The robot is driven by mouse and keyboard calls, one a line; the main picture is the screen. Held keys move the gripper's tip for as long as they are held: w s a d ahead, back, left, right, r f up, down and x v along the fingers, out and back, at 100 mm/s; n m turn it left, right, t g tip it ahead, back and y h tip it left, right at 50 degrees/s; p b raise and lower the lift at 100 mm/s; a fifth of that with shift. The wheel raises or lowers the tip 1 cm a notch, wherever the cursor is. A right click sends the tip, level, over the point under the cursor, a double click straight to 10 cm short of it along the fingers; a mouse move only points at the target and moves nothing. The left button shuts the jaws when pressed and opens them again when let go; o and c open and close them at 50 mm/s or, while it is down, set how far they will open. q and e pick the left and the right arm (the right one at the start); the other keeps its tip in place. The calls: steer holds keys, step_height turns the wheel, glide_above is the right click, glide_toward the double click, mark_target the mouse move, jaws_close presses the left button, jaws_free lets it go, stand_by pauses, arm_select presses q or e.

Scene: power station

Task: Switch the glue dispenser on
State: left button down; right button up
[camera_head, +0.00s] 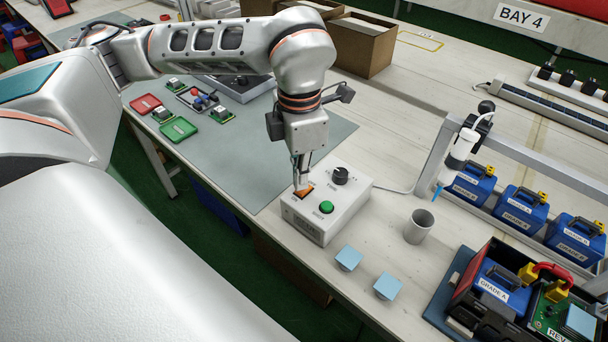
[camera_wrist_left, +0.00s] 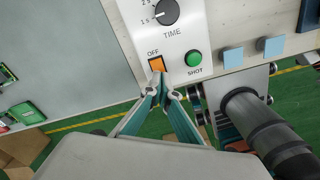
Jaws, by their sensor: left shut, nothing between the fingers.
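The glue dispenser (camera_head: 345,212) is a white box on the bench. It carries a black TIME knob (camera_head: 340,175), a green SHOT button (camera_head: 326,207) and an orange rocker switch (camera_head: 306,190). In the left wrist view the switch (camera_wrist_left: 156,65) has OFF printed at its upper edge. My left gripper (camera_head: 299,186) is shut and empty and points down at the switch. Its fingertips (camera_wrist_left: 162,76) cover the lower edge of the switch in the wrist view; I cannot tell if they touch. Which way the rocker is tilted is unclear. My right gripper is not in view.
A white syringe (camera_head: 461,147) hangs on a stand to the right. A grey cup (camera_head: 418,227) and two blue-topped blocks (camera_head: 348,258) stand near the dispenser. Red and green trays (camera_head: 178,129) lie on the grey mat at left. A crate (camera_head: 468,300) fills the lower right.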

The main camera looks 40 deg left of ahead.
arm_select(q)
steer(key=shift+f+b, duration=0.3)
steer(key=shift+f, duration=0.65)
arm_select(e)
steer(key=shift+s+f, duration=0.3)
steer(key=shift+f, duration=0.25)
arm_select(q)
steer(key=shift+r, duration=0.1)
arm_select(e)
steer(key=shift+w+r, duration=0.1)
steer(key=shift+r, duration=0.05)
arm_select(q)
steer(key=shift+r+p, duration=1.2)
steer(key=shift+r, duration=0.55)
steer(key=shift+r+p, duration=1.2)
steer(key=shift+r, duration=0.55)
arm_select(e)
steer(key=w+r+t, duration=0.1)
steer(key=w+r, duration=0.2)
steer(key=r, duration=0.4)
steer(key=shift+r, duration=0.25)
arm_select(q)
steer(key=shift+f, duration=0.1)
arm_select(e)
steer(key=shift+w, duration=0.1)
